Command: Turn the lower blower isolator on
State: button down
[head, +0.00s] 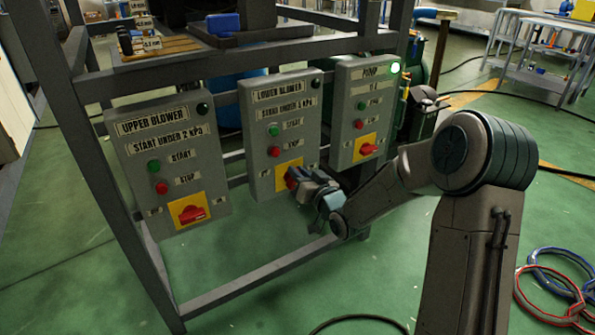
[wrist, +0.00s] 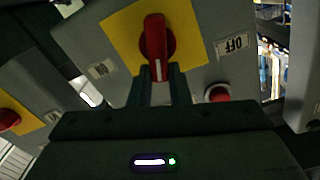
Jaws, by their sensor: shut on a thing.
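The lower blower box (head: 265,140) is the middle of three grey boxes on the frame. Its isolator is a red rotary handle (head: 291,178) on a yellow plate (head: 282,183), partly hidden by my gripper in the head view. In the wrist view the red handle (wrist: 156,45) stands about upright across the yellow plate (wrist: 119,34), its white mark toward my fingers. A label reading OFF (wrist: 233,46) is right of the plate; the opposite label is unreadable. My gripper (wrist: 163,84) is shut on the handle's near end. The lower blower lamp (head: 316,82) is dark.
The upper blower box (head: 165,140) stands left, with its own red isolator handle (head: 192,213). A red button (wrist: 217,94) lies close beside my fingers. Hoses (head: 555,285) lie on the floor at right.

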jog(key=m, duration=0.1)
jog(key=m+p, duration=0.1)
jog(key=m, duration=0.2)
jog(key=shift+w+d+f+p, duration=0.1)
jog(key=shift+w+d+p, duration=0.15)
jog(key=shift+d+p, duration=0.15)
jog(key=m+p, duration=0.1)
jog(key=m, duration=0.2)
jog(key=f+m+p, duration=0.1)
jog(key=m+p, duration=0.1)
jog(key=m, duration=0.1)
jog(key=f+m+p, duration=0.1)
jog(key=m, duration=0.3)
jog(key=shift+w+d+f, duration=0.15)
jog(key=shift+w+d, duration=0.15)
jog(key=shift+d, duration=0.1)
jog(key=shift+f, duration=0.1)
jog(key=c, duration=1.4)
grip_release()
jog(key=shift+o, duration=0.2)
jog(key=shift+s, duration=0.1)
jog(key=p+v, duration=0.3)
jog(key=v, duration=1)
jog(key=shift+s+d, duration=0.25)
jog(key=shift+d, duration=0.05)
